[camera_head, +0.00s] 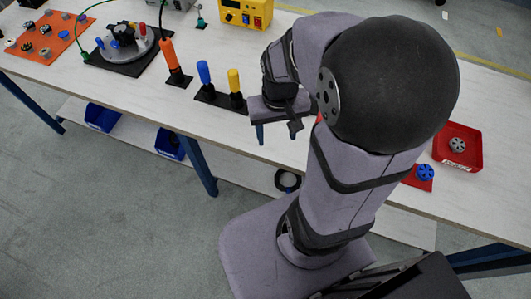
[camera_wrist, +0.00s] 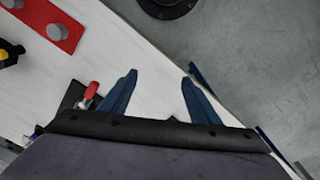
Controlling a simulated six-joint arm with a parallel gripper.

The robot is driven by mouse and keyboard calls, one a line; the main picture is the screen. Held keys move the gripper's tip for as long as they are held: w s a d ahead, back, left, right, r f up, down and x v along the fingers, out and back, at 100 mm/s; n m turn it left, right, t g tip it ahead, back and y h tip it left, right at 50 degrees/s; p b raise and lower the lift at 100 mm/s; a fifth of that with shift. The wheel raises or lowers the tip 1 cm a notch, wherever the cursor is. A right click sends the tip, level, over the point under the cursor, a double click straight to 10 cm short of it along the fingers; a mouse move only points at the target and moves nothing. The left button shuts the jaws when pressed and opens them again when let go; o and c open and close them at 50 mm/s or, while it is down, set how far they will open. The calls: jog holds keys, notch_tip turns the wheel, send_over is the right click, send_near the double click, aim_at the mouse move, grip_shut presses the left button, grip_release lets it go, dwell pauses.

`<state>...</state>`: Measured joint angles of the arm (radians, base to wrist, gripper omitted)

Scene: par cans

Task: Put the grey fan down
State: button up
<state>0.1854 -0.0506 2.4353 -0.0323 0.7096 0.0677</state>
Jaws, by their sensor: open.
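The grey fan (camera_head: 457,145), a small round finned part, lies in the red tray (camera_head: 472,164) at the right of the table. My gripper (camera_head: 276,134) is well to the left of it, near the table's front edge beside the blue and yellow handles. Its two blue fingers are apart with nothing between them. In the wrist view my gripper (camera_wrist: 158,78) is also open and empty over the pale tabletop, and the grey fan does not show there.
A blue fan (camera_head: 424,172) sits on a red piece in front of the tray. Blue (camera_head: 204,73) and yellow (camera_head: 235,82) handles stand on a black base. A red plate with grey knobs (camera_wrist: 58,32) shows in the wrist view. My arm hides the middle table.

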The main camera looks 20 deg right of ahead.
jog(key=s+a+n, duration=0.2)
jog(key=s+a, duration=0.2)
jog(key=a, duration=0.1)
jog(key=shift+a+f+n, duration=0.15)
jog(key=shift+f+n, duration=0.15)
jog(key=shift+f, duration=0.1)
jog(key=shift+r, duration=0.1)
notch_tip(320, 180, up, 3)
jog(key=p, duration=0.3)
dwell(0.6)
